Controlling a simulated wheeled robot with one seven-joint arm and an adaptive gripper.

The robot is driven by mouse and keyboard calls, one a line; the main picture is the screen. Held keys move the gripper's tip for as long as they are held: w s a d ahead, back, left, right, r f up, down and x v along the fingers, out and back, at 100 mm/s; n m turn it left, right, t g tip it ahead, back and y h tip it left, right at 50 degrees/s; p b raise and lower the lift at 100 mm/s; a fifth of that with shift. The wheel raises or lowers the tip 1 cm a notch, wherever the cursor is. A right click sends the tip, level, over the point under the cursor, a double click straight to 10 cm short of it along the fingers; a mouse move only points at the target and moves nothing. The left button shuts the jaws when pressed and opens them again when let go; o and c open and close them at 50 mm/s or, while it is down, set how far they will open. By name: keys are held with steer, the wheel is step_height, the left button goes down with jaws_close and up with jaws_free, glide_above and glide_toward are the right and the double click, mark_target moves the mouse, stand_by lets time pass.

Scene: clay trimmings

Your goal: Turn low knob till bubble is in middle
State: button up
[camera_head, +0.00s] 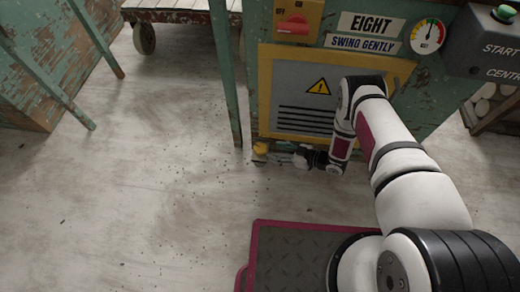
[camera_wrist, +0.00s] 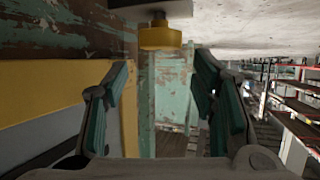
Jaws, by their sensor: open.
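The low knob is a yellow cap at the bottom left corner of the green machine in the head view (camera_head: 260,148). In the wrist view the yellow knob (camera_wrist: 160,37) hangs under a grey-white part at the top centre. My gripper (camera_head: 276,157) is low beside the machine's base, just right of the knob. In the wrist view my gripper (camera_wrist: 160,68) is open and empty, its fingers left and right, with the knob ahead and above the gap. I cannot tell whether either finger touches it. No bubble or level shows in either view.
The green machine (camera_head: 437,112) has a yellow-framed panel (camera_head: 303,88) facing my arm. A green post (camera_head: 225,75) stands left of the knob. A wheeled cart (camera_head: 180,12) stands behind. The pale floor (camera_head: 150,190) on the left is open, with scattered dark crumbs.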

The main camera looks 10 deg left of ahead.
mark_target(260, 148)
steer(key=b+x, duration=0.3)
steer(key=x, duration=0.6)
steer(key=c, duration=0.9)
